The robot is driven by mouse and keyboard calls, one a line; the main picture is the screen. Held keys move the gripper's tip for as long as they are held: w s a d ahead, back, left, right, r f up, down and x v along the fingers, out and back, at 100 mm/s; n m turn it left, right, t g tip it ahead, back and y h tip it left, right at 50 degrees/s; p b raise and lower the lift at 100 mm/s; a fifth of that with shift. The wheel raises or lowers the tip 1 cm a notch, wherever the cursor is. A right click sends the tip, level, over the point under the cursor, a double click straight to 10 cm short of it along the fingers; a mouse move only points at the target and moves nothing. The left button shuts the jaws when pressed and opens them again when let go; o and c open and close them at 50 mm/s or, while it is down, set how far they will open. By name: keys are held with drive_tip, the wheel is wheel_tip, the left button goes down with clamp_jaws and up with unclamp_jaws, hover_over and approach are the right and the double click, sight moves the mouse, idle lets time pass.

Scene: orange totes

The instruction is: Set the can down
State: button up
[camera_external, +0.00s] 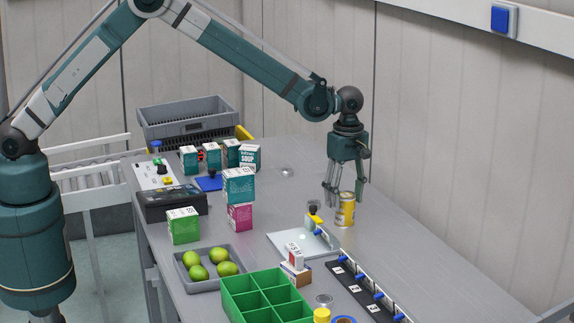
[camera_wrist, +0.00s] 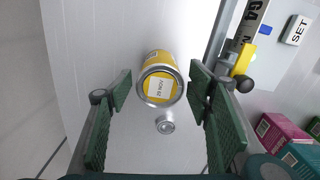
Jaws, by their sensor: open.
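A yellow can (camera_external: 345,209) with a silver rim stands upright on the grey table, right of the middle in the external view. In the wrist view the can (camera_wrist: 161,84) shows its yellow top with a dated label, between and just beyond the fingertips. My gripper (camera_external: 345,197) points down right over the can. In the wrist view the green pads of my gripper (camera_wrist: 161,90) are spread wide, with a gap on each side of the can. The can appears to rest on the table, though its base is partly hidden in the wrist view.
A metal plate with a yellow clamp (camera_external: 315,225) stands close left of the can. A black strip with blue knobs (camera_external: 367,288), small boxes (camera_external: 295,270) and a green divided tray (camera_external: 265,300) lie nearer the front. The table right of and behind the can is clear.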

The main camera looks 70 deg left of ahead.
wheel_tip(320, 180, up, 10)
drive_tip(key=shift+f, duration=0.1)
idle(0.4)
idle(0.5)
drive_tip(key=shift+s+a+r, duration=0.15)
drive_tip(key=shift+r, duration=0.15)
drive_tip(key=s+a+r+m+t, duration=0.2)
drive_tip(key=s+a+r+m, duration=0.3)
drive_tip(key=s+a+r, duration=0.45)
drive_tip(key=s+a+r+m+t, duration=0.1)
drive_tip(key=s+a+r+m, duration=0.4)
drive_tip(key=s+r, duration=0.75)
drive_tip(key=s+a+r+m+t, duration=0.15)
drive_tip(key=s+a, duration=0.25)
drive_tip(key=s, duration=0.4)
drive_tip(key=s+a+m+t, duration=0.1)
drive_tip(key=s+a+m, duration=0.25)
drive_tip(key=s, duration=0.55)
drive_tip(key=s+a+f+m+t, duration=0.1)
drive_tip(key=s+a+f+m, duration=0.1)
drive_tip(key=s, duration=0.5)
drive_tip(key=s+a+f+m, duration=0.2)
drive_tip(key=s+f, duration=0.2)
drive_tip(key=s, duration=0.4)
drive_tip(key=shift+a+m+t, duration=0.3)
drive_tip(key=shift+m+t, duration=0.05)
drive_tip(key=shift+m, duration=0.05)
